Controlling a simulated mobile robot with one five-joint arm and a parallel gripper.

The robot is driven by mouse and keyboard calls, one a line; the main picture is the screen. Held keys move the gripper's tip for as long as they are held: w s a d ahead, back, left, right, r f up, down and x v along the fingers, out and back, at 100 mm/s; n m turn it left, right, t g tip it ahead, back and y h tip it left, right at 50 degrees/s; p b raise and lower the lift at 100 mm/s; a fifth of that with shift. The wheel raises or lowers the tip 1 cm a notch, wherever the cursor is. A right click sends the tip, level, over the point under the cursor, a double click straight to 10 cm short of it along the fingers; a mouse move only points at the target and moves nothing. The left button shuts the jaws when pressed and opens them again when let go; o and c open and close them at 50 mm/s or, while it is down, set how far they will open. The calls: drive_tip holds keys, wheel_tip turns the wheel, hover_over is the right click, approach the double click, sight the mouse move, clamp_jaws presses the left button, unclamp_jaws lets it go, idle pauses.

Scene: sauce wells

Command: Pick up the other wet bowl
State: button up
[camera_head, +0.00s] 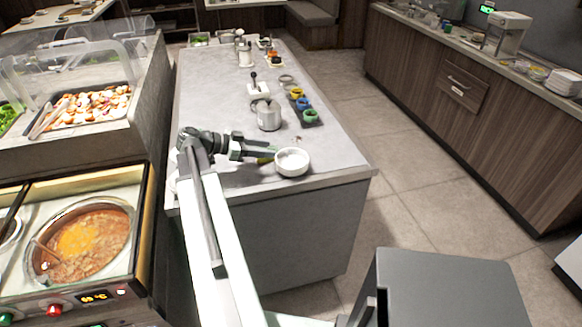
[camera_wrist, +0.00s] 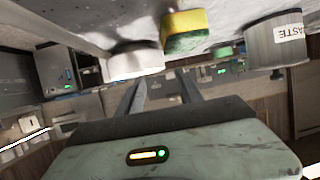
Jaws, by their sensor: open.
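A white bowl (camera_head: 292,162) stands on the grey counter (camera_head: 222,95) near its front edge. In the wrist view, which looks upside down, the bowl (camera_wrist: 136,63) shows ahead and to the left of centre. My gripper (camera_head: 276,151) is open and empty, its fingers pointing right with the tips close to the bowl's left side. In the wrist view my gripper (camera_wrist: 160,78) has its left finger toward the bowl. I cannot tell whether they touch. Whether the bowl is wet does not show.
A yellow-green sponge (camera_wrist: 186,32) lies close by the bowl. A metal canister (camera_head: 269,117), labelled in the wrist view, stands behind them. A dark tray (camera_head: 311,124) holds yellow, blue and green cups. The counter's front right corner is clear. A soup pot (camera_head: 131,225) is at left.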

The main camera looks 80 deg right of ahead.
sight(292, 151)
drive_tip(key=x, duration=0.3)
drive_tip(key=shift+s+d+b, duration=0.1)
drive_tip(key=shift+s+b, duration=0.05)
drive_tip(key=shift+b, duration=0.15)
drive_tip(key=b+x, duration=0.2)
drive_tip(key=x, duration=0.2)
drive_tip(key=shift+s+f, duration=0.3)
drive_tip(key=shift+s+d, duration=0.2)
drive_tip(key=shift+s, duration=0.1)
clamp_jaws()
